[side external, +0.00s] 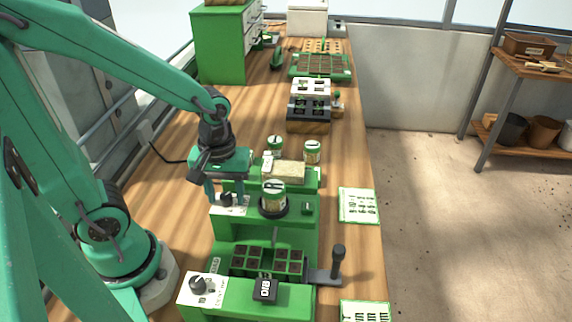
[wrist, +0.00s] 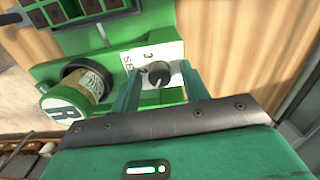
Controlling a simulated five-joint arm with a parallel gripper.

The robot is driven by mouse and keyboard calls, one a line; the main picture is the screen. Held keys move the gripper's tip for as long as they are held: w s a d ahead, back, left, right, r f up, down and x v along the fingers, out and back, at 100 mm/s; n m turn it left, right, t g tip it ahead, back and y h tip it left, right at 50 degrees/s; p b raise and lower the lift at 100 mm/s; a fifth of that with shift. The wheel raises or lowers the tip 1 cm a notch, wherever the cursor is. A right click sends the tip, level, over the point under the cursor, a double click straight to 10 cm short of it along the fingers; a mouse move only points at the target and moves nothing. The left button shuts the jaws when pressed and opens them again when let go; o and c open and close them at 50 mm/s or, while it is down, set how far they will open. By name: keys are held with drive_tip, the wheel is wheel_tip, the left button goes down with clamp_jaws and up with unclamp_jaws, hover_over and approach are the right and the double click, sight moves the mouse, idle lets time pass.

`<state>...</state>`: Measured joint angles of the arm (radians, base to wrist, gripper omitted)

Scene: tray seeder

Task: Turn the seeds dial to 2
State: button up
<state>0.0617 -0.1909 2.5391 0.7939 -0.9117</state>
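The seeds dial (wrist: 157,74) is a dark round knob on a white plate (wrist: 142,56) marked with a "3" and lettering that seems to read "SEEDS". In the side view the dial (side external: 226,199) sits at the left end of the green seeder's raised middle section. My gripper (wrist: 160,71) is open, pointing down, with one green finger on each side of the dial. In the side view my gripper (side external: 225,195) is right over the plate. I cannot tell whether the fingers touch the dial, or which number it points to.
A seed jar (side external: 273,196) stands right of the dial, also in the wrist view (wrist: 84,88). A second dial (side external: 198,285) is at the seeder's front left. A black-handled lever (side external: 338,262) stands at the right. Jars and a pale block lie behind.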

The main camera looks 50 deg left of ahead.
drive_tip(key=c, duration=0.9)
drive_tip(key=shift+m, duration=0.4)
drive_tip(key=m, duration=1.1)
drive_tip(key=o, duration=1)
drive_tip(key=shift+r, duration=0.1)
